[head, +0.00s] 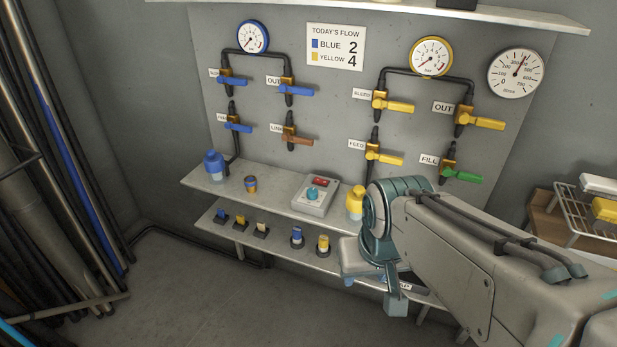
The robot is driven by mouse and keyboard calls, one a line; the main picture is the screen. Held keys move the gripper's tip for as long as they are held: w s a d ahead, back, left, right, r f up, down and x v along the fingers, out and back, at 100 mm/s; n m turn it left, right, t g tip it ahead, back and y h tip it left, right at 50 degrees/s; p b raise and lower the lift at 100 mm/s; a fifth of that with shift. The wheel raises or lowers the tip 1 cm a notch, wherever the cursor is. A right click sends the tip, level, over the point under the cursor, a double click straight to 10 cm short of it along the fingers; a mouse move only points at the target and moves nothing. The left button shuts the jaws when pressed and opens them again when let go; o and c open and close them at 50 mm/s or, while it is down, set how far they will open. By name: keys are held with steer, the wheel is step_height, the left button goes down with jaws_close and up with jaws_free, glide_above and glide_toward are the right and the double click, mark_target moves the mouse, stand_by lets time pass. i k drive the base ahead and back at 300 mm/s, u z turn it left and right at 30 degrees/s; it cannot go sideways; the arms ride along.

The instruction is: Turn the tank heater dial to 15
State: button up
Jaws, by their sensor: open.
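A light grey control box (317,205) stands on the upper shelf, below the wall panel. A round teal-blue dial (312,193) sits on its sloped face, below a small dark red display (320,182). It looks like the tank heater, but its markings and the dial's setting are too small to read. My gripper (373,291) is to the right of the box and lower in the picture, in front of the shelves. It is open, pointing downward, and apart from the dial. I see nothing between its fingers. My arm hides part of the shelves' right side.
A yellow bottle (355,203) stands close right of the box; a small banded canister (250,184) and blue bottle (214,165) stand left. The lower shelf (275,247) holds several small blue and yellow items. Valves with coloured handles line the panel.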

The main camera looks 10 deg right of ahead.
mark_target(311, 192)
steer(key=u, duration=0.5)
steer(key=k, duration=0.65)
steer(key=u, duration=0.75)
steer(key=i, duration=0.7)
steer(key=z, duration=0.7)
steer(key=i, duration=0.8)
steer(key=z, duration=0.95)
